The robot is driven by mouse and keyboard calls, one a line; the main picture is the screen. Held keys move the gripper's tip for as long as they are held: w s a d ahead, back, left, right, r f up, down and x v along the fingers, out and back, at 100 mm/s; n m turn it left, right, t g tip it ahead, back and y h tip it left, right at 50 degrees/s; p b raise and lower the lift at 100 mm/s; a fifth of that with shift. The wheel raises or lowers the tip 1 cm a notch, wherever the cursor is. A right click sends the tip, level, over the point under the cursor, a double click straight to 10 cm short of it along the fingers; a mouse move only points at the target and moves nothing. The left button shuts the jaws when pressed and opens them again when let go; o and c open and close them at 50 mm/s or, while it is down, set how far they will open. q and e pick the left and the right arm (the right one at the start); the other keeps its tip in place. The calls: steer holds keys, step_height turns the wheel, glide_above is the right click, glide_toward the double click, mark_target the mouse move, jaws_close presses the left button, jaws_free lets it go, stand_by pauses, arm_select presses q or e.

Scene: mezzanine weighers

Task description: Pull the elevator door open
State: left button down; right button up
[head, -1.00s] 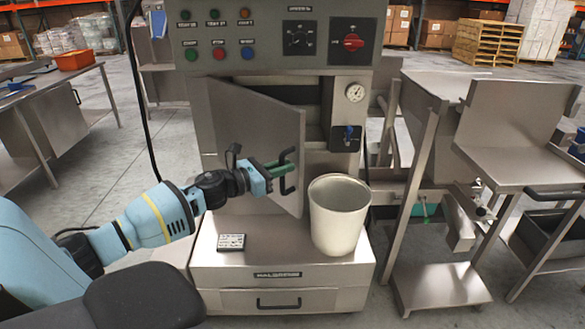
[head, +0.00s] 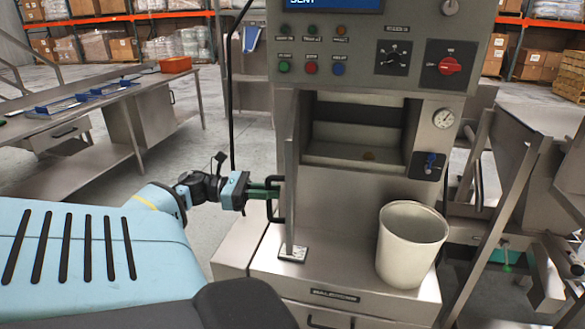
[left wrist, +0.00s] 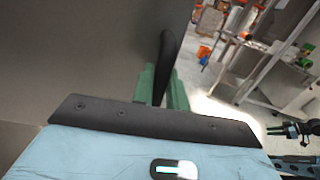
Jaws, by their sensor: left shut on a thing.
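The elevator door (head: 291,160) is a grey metal panel on the steel machine, standing swung out and nearly edge-on in the head view. The opening (head: 350,135) beside it is uncovered. My left gripper (head: 268,191) is shut on the door's black bar handle (head: 272,211), at the left face of the door. In the left wrist view the handle (left wrist: 167,62) runs up between the green fingers (left wrist: 162,88), and the door face (left wrist: 80,50) fills the left side. A dark and blue part, likely my right gripper (left wrist: 293,130), shows at the right edge, too small to read.
A pale bucket (head: 410,245) stands on the machine's base ledge, right of the door. A small dark plate (head: 293,253) lies under the door. A control panel (head: 365,50) is above. A steel table (head: 95,105) stands at the left, with clear floor between.

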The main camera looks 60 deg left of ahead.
arm_select(q)
steer(key=shift+a+v, duration=0.2)
steer(key=shift+v, duration=2)
arm_select(e)
steer(key=shift+r, duration=0.1)
arm_select(q)
steer(key=shift+w, duration=0.15)
arm_select(e)
steer(key=shift+s, duration=0.1)
arm_select(q)
steer(key=c, duration=1.5)
jaws_free()
